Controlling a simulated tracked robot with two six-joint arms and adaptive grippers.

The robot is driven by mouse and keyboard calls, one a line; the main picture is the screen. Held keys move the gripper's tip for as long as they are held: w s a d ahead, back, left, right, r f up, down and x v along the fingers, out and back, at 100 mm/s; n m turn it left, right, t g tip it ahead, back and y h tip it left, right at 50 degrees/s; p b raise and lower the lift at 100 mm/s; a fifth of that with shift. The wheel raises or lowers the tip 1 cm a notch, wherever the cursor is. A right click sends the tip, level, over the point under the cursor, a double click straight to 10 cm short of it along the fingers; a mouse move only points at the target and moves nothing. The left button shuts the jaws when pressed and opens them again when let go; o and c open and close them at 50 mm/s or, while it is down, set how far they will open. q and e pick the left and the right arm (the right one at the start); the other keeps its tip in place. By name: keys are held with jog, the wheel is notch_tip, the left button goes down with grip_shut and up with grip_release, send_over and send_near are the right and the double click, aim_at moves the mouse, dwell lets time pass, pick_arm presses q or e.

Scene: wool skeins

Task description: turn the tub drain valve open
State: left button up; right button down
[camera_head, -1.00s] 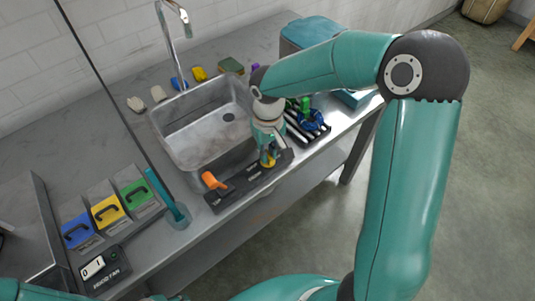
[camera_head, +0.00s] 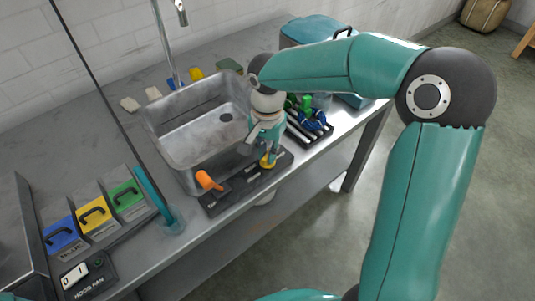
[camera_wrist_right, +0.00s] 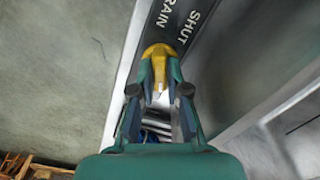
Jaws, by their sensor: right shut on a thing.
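The drain valve's yellow handle (camera_head: 268,161) sits at the right end of a dark panel (camera_head: 222,198) along the sink's front edge. In the right wrist view the yellow handle (camera_wrist_right: 158,50) is between my fingertips, and the words SHUT and DRAIN show on the panel (camera_wrist_right: 178,22) beyond it. My right gripper (camera_head: 267,156) comes down from above and is shut on the yellow handle. Its fingers (camera_wrist_right: 159,72) hide part of the handle's sides. My left gripper is out of view.
The metal sink (camera_head: 170,160) lies behind. A black-and-white striped rack (camera_head: 306,138) with blue and green items stands close to the right. A teal lidded bin (camera_head: 310,30) is at the back.

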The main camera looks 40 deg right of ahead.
aim_at(267, 154)
jog(key=m+b, duration=0.1)
jog(key=m, duration=0.3)
jog(key=shift+m, duration=0.4)
dwell(0.4)
jog(key=c, duration=1.2)
grip_release()
jog(key=shift+o, duration=0.2)
jog(key=shift+r, duration=0.1)
notch_tip(267, 154, up, 7)
jog(key=shift+r, duration=0.15)
